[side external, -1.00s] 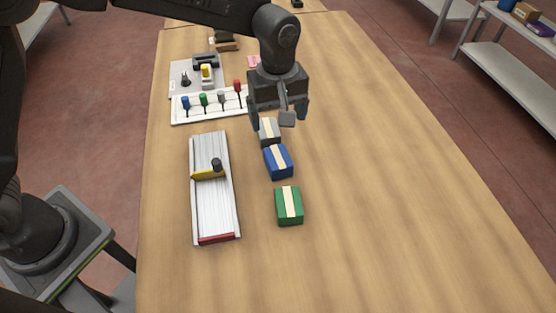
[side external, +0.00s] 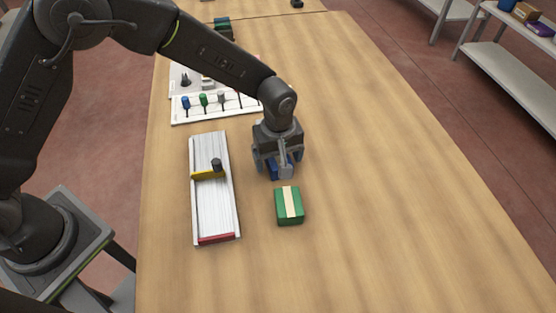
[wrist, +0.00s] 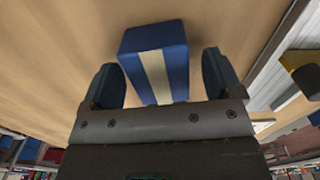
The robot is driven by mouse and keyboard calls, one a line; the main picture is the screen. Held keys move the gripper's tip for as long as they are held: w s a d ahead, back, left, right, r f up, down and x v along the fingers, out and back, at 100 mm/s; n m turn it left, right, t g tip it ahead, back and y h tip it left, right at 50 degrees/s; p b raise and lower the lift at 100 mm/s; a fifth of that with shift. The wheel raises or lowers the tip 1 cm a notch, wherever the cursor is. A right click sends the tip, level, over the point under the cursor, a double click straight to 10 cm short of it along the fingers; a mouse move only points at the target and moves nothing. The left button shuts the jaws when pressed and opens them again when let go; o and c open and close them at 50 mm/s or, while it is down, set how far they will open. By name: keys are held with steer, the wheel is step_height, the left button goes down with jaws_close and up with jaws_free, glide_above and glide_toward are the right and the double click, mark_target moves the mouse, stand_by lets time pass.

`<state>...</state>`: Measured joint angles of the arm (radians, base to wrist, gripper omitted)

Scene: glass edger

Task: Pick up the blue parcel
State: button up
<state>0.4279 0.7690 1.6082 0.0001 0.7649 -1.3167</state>
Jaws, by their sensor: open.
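The blue parcel (wrist: 181,50) with a cream band lies on the table and shows between the two fingers in the wrist view. In the side view only a bit of the blue parcel (side external: 273,172) shows below my gripper. My gripper (side external: 279,173) is open and low over the parcel, with one finger on each side of it. The two fingertips also show in the wrist view (wrist: 160,70). I cannot tell whether the fingers touch the parcel.
A green parcel (side external: 289,205) with a cream band lies just in front of my gripper. A white grooved track (side external: 212,215) with a yellow slider (side external: 207,175) lies to the left. A rack with coloured knobs (side external: 187,115) stands behind. The table's right side is clear.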

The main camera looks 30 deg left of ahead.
steer(key=shift+f, duration=0.1)
steer(key=shift+c, duration=0.2)
steer(key=c, duration=1)
steer(key=shift+c, duration=0.2)
